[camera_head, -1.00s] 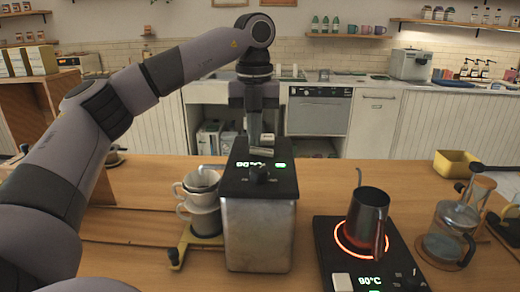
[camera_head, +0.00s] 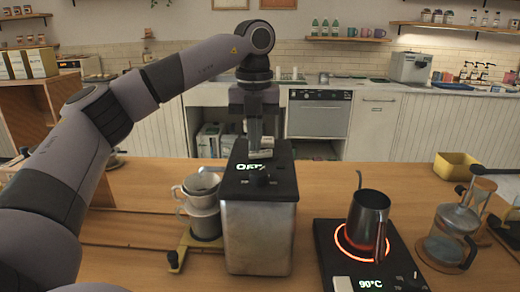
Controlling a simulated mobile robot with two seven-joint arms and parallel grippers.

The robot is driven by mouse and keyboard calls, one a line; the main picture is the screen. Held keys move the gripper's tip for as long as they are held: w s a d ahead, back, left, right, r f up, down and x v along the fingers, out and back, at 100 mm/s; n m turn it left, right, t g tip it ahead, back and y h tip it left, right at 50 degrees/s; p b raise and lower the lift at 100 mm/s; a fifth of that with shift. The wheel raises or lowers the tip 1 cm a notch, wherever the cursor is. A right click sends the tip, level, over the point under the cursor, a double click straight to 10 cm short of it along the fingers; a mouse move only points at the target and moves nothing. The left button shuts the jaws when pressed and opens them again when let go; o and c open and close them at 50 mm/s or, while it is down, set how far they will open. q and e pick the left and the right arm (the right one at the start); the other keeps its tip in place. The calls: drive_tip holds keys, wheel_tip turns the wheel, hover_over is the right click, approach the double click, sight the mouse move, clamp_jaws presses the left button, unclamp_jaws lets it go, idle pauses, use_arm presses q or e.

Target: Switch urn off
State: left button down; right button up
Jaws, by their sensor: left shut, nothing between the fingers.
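The urn (camera_head: 258,235) is a steel box with a black top, standing on the wooden counter. Its top display (camera_head: 252,167) glows green and reads what looks like "OFF", partly covered by my gripper. A black knob (camera_head: 264,179) sits on the top in front of the display. My left gripper (camera_head: 254,152) points down at the urn's top, near the display. It is shut and empty; whether it touches the top I cannot tell. My right gripper is not in view.
A hot plate (camera_head: 320,240) with a glowing red ring and a "90°C" display bears a dark kettle (camera_head: 369,215). Stacked white cups (camera_head: 202,200) stand close left of the urn. A glass press (camera_head: 450,235) and yellow bin (camera_head: 455,164) are at right.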

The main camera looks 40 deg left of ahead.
use_arm(q)
drive_tip(key=shift+r+p, duration=1.95)
drive_tip(key=shift+r, duration=0.3)
wheel_tip(320, 180, up, 2)
drive_tip(key=shift+p, duration=0.4)
